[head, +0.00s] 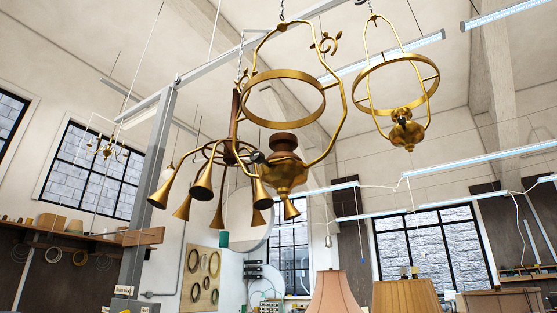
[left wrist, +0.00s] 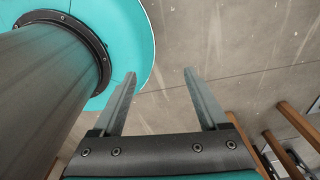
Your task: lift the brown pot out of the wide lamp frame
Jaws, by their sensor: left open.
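The wide lamp frame (head: 333,140) is a brass hoop with curved side arms. It hangs on a chain in the upper middle of the head view. The brown pot (head: 284,141) is reddish brown and sits low in this frame, below the ring, on a rounded brass part. Its underside is hidden there. My left gripper (left wrist: 159,74) shows in the left wrist view, open with nothing between its fingers, above a grey floor. It is not seen near the lamp. My right gripper is in neither view.
A brass chandelier (head: 233,153) with several horn shades hangs close on the left, overlapping the frame in view. A second brass frame (head: 395,75) hangs on the right. Lampshades (head: 404,297) stand below. A grey post (head: 146,180) rises at left.

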